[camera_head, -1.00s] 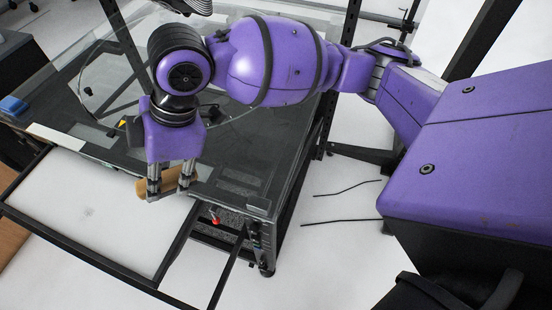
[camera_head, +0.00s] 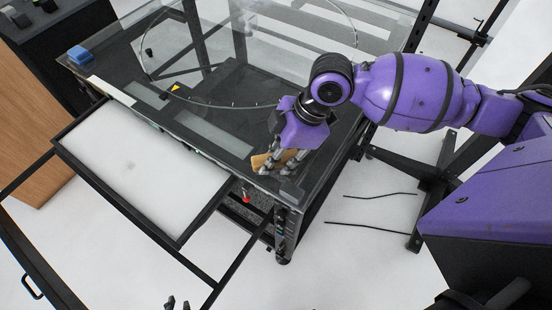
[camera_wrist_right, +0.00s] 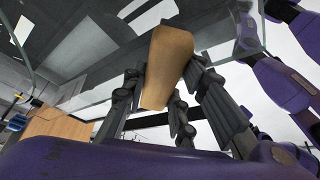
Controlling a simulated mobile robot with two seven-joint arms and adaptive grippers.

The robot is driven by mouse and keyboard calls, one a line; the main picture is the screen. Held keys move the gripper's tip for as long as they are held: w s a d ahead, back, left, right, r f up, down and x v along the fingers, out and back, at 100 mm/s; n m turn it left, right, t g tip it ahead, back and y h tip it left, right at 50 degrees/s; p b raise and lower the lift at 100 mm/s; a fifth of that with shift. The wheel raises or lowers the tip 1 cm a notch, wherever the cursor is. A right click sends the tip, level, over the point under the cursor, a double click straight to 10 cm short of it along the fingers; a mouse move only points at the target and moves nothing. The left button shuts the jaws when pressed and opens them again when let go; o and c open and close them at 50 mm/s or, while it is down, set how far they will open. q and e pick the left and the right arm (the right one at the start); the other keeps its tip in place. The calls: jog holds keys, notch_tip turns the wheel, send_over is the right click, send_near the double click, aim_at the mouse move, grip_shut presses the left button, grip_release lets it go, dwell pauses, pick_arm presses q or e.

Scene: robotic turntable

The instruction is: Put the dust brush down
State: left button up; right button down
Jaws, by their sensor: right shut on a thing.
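The dust brush (camera_head: 262,161) shows as a tan wooden piece in the fingers of my right gripper (camera_head: 277,167), over the front edge of the glass-topped turntable table (camera_head: 215,131). Whether it touches the glass, I cannot tell. In the right wrist view the tan brush body (camera_wrist_right: 168,55) stands between the fingers of my right gripper (camera_wrist_right: 166,78), which is shut on it. Its bristles cannot be made out. Two small dark tips at the bottom edge of the head view look like my left gripper (camera_head: 177,304); the rest of it is out of frame.
A white panel in a black frame (camera_head: 140,170) juts out in front of the table. A red knob (camera_head: 246,199) sits below the front edge. The glass left of my right gripper is mostly clear.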

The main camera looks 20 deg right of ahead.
jog(key=shift+f, duration=0.65)
jog(key=shift+f, duration=0.1)
jog(key=c, duration=1.4)
grip_release()
jog(key=shift+f, duration=0.1)
jog(key=v, duration=1.1)
jog(key=shift+a+p, duration=0.1)
jog(key=shift+p, duration=0.3)
jog(key=shift+d+r, duration=0.2)
jog(key=shift+r, duration=0.45)
jog(key=shift+s, duration=0.1)
